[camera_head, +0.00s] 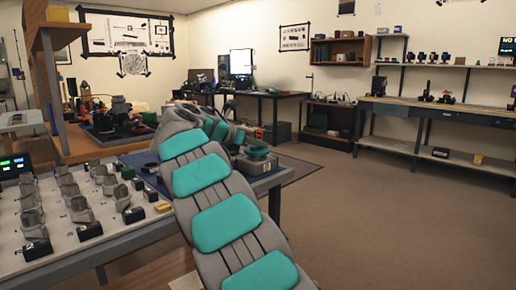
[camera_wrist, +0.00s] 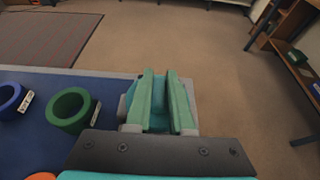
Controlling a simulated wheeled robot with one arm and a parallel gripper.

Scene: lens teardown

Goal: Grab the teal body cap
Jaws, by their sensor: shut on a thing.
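My gripper (camera_wrist: 160,82) has its two pale green fingers close together on a teal piece, the teal body cap (camera_wrist: 159,118), low between them. The fingers hide most of the cap. Grey parts show just outside both fingers; I cannot tell whether they belong to a holder around the cap or whether the cap is lifted. In the head view, my arm reaches over the corner of the near table, and the cap cannot be made out there.
On the blue mat (camera_wrist: 40,133) at left stand a green ring (camera_wrist: 71,110) and a blue ring (camera_wrist: 10,98), each with a label. An orange piece (camera_wrist: 42,176) shows at the bottom edge. Several grey holders (camera_head: 80,208) fill the white board. Open floor (camera_head: 380,220) lies right.

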